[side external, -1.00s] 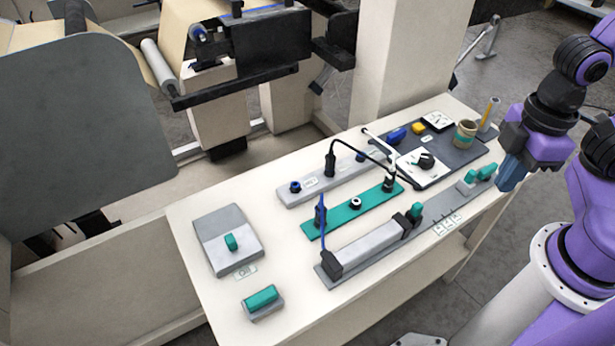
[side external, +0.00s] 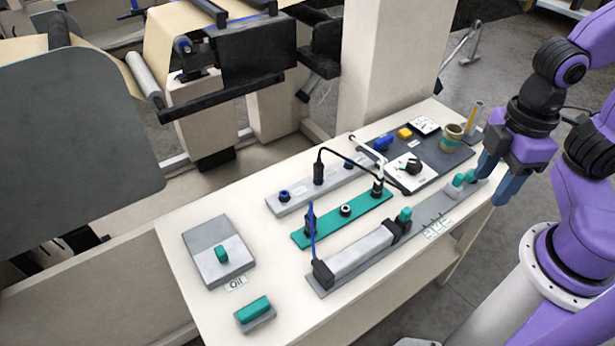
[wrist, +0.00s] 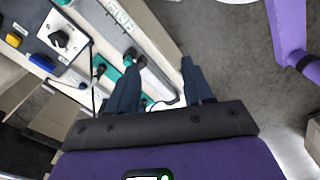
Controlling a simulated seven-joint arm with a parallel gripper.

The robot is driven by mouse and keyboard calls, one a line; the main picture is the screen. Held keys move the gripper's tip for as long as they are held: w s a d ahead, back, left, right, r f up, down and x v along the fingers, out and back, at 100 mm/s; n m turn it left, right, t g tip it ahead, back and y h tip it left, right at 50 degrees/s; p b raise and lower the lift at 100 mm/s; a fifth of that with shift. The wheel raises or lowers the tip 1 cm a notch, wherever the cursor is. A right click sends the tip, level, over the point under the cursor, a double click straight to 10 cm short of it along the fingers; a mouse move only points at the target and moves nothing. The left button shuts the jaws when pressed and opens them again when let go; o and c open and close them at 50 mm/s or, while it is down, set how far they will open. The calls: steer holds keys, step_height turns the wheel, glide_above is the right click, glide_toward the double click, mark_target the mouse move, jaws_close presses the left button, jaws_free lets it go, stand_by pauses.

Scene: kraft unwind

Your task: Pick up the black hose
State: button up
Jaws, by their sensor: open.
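The black hose (side external: 345,155) arcs above the bench in the side external view. In the wrist view a thin dark line near the left may be this hose, but I cannot tell. My gripper (side external: 493,190) is open and empty, its blue-grey fingers apart, at the right end of the bench and well away from the hose. Its fingers also show in the wrist view (wrist: 160,65).
A blue hose (side external: 312,232) stands on the front left of the green strip. A grey cylinder (side external: 362,245) lies along the front rail. The dark panel (side external: 450,158) carries a knob, buttons and a cup (side external: 452,137). The oil box (side external: 215,245) sits at left.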

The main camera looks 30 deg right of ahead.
steer(key=n, duration=0.5)
glide_above(319, 159)
step_height(319, 159, down, 3)
steer(key=f, duration=1.1)
steer(key=shift+s+a+f, duration=0.1)
steer(key=shift+s+a, duration=0.05)
steer(key=shift+a, duration=0.05)
steer(key=shift+w+d+f, duration=0.1)
steer(key=shift+d+f, duration=0.05)
steer(key=shift+f, duration=1.2)
steer(key=shift+w+d+f, duration=0.1)
steer(key=shift+f, duration=1.2)
jaws_close()
